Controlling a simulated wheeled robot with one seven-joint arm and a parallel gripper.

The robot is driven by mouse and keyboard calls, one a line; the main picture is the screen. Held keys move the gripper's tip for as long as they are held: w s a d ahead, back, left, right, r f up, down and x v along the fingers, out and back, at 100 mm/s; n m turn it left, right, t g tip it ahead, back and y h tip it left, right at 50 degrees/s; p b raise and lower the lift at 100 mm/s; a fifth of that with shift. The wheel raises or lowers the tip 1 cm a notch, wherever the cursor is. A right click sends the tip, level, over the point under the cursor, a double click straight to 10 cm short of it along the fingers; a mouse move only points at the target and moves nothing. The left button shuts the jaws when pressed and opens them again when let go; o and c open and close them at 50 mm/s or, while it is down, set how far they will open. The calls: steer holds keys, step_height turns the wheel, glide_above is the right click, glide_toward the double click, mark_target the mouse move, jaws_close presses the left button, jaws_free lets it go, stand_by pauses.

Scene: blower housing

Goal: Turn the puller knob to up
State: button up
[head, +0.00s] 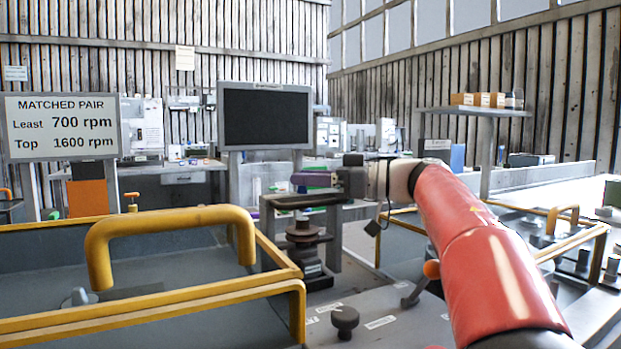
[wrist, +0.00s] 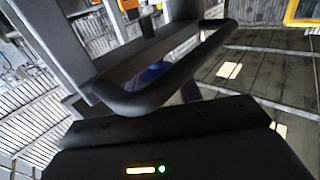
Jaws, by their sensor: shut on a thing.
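A dark round knob (head: 345,318) stands on the grey bench panel at the bottom centre of the head view, with small white labels beside it. The labels are too small to read, so I cannot tell its setting. My gripper (head: 325,181) is well above and behind this knob, apart from it. It is shut, with a purple piece (head: 312,180) at its tip over a dark stand. How the jaws meet the piece is hidden. In the wrist view, a dark looped bar (wrist: 155,98) crosses in front of my gripper's housing.
A yellow-railed bin (head: 170,222) fills the left. A dark stepped post (head: 303,245) stands below my gripper. An orange-tipped lever (head: 431,270) rises right of the knob. A sign (head: 62,127) reads Least 700 rpm, Top 1600 rpm. A dark monitor (head: 265,115) stands behind.

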steer(key=shift+n+g, duration=0.3)
steer(key=shift+g, duration=0.2)
steer(key=o, duration=1)
steer(key=shift+t, duration=0.3)
